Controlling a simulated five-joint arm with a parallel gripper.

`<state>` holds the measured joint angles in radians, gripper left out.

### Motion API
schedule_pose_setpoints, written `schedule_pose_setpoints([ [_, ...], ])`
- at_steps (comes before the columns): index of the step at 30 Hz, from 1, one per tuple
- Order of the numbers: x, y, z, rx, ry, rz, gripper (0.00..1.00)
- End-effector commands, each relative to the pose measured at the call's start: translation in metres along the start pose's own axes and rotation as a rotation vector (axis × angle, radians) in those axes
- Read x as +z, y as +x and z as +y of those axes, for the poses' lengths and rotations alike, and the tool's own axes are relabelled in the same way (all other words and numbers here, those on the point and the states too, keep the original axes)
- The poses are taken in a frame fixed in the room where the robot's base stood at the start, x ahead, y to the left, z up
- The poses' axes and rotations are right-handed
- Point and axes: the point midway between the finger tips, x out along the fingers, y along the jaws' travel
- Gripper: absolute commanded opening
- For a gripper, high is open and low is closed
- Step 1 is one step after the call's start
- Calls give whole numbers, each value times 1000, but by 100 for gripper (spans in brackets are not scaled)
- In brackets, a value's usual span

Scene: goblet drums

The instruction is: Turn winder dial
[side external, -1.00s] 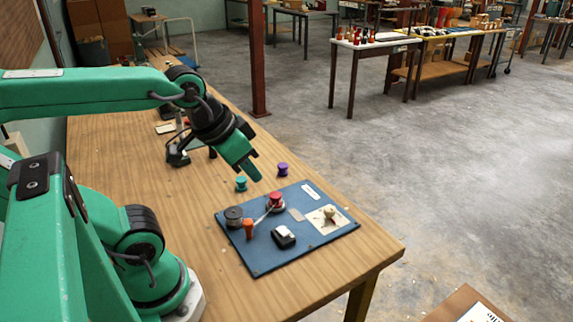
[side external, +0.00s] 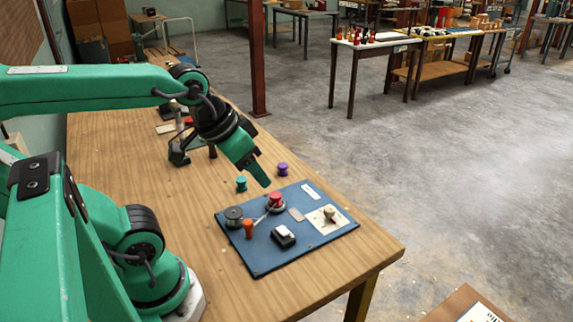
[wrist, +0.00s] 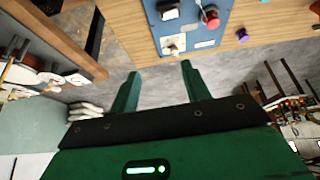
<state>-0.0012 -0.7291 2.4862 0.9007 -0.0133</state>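A blue board (side external: 262,256) lies on the wooden table and also shows at the top of the wrist view (wrist: 205,42). At its right side is a white square plate (side external: 316,222) with a cream knob (side external: 329,212), the part most like a dial; the knob also shows in the wrist view (wrist: 173,48). A red spool (side external: 275,199) with a metal crank arm and orange handle (side external: 249,229) is on the left part. My gripper (side external: 265,182) is above the board's back edge, apart from everything. In the wrist view its fingers (wrist: 160,69) are spread and empty.
A dark grey round part (side external: 233,214) and a black box with a white top (side external: 283,236) are also on the board. A teal spool (side external: 241,183) and a purple spool (side external: 282,169) stand behind it. The table's right edge is close to the board.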

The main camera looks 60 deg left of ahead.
Motion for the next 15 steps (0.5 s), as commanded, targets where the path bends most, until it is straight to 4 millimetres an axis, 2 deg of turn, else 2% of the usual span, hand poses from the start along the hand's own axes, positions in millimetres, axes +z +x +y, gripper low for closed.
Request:
schedule_pose_setpoints([
  [8,-25,11,-2,-8,-88,-62,50],
  [15,-58,33,-6,-23,-209,-137,50],
])
